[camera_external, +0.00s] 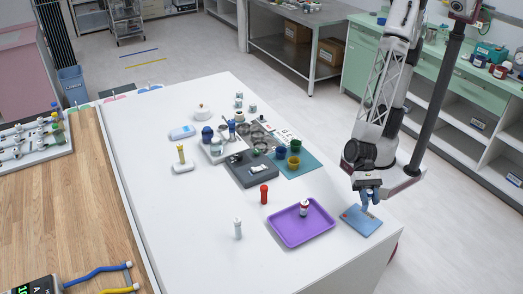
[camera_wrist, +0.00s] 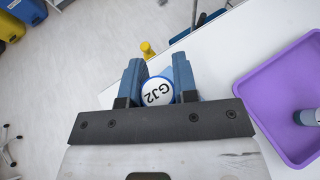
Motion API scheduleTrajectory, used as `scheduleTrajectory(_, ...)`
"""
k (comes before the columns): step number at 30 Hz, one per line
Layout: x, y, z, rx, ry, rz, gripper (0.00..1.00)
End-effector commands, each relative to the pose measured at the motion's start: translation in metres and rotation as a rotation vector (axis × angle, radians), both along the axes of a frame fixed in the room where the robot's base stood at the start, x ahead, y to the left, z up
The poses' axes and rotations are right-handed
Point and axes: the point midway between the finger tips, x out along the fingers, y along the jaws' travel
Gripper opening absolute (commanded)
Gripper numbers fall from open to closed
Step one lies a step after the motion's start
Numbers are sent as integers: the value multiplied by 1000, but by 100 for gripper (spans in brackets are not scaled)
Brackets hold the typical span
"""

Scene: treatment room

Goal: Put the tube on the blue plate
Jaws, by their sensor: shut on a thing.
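My gripper (camera_external: 370,197) is at the right corner of the white table, directly over or at the blue plate (camera_external: 361,222). In the wrist view my gripper (camera_wrist: 158,78) has its blue fingers closed on a round, white-topped thing marked GJ2, which I take as the tube (camera_wrist: 157,93). It is seen end-on, so its length is hidden. In the external view the fingers hide it, and I cannot tell whether it touches the plate. A small red spot shows on the plate's left part.
A purple tray (camera_external: 287,231) with a small bottle (camera_external: 304,208) lies just left of the plate; the tray (camera_wrist: 255,93) also shows in the wrist view. A red bottle (camera_external: 264,194) and a white bottle (camera_external: 238,230) stand farther left. The table edge is close by.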

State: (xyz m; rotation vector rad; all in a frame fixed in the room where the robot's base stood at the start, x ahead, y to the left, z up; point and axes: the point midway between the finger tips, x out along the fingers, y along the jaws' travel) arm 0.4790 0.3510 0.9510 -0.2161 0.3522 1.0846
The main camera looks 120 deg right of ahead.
Motion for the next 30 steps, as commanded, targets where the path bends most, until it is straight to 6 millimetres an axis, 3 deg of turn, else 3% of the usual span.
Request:
scheduleTrajectory(14,3,2,-3,0,1,0,5)
scheduleTrajectory(24,3,2,-33,0,2,-1,5)
scheduleTrajectory(30,3,2,-36,0,0,0,5)
